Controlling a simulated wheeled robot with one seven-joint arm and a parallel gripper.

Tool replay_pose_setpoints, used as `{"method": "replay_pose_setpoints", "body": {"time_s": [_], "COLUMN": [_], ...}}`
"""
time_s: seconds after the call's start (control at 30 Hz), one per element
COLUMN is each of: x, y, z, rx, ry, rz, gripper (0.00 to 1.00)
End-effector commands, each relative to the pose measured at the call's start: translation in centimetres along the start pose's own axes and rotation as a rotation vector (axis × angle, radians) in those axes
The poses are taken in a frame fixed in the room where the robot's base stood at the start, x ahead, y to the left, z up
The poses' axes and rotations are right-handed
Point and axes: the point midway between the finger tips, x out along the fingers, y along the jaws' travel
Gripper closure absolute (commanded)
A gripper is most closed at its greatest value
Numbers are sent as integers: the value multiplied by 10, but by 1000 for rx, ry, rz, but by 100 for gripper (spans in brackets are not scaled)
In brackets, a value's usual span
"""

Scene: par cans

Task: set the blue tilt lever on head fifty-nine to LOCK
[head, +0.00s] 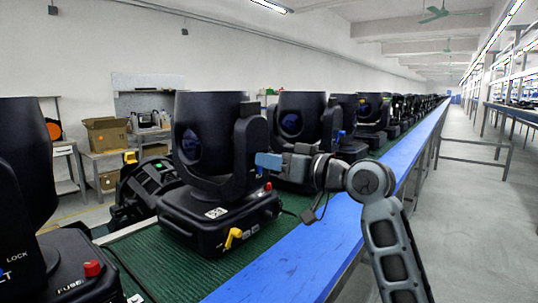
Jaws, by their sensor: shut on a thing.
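A large black moving head (215,140) stands upright on the green bench mat in the middle of the head view. A blue tilt lever (265,160) sticks out from the right side of its yoke. My gripper (276,162) reaches in from the right and is shut on this lever. The jaws partly cover the lever, and its LOCK marking cannot be read from here. The head's base carries a yellow lever (233,237) and a small red knob (268,186). No number fifty-nine is legible on the head.
Another black head (22,170) stands close at left, with LOCK and FUSE lettering and a red knob (92,268). More heads (303,120) line the bench behind. The blue bench edge (300,262) runs beneath my arm. The aisle floor (470,220) at right is clear.

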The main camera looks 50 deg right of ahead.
Motion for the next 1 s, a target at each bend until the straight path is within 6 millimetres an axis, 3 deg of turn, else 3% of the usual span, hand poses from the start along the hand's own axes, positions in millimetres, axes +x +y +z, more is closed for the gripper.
{"method": "replay_pose_setpoints", "body": {"time_s": [0.5,1.0], "x": [0,0], "y": [13,19], "z": [-5,-2], "rx": [442,612], "ry": [0,2], "rz": [1,1], "gripper": [100,100]}}
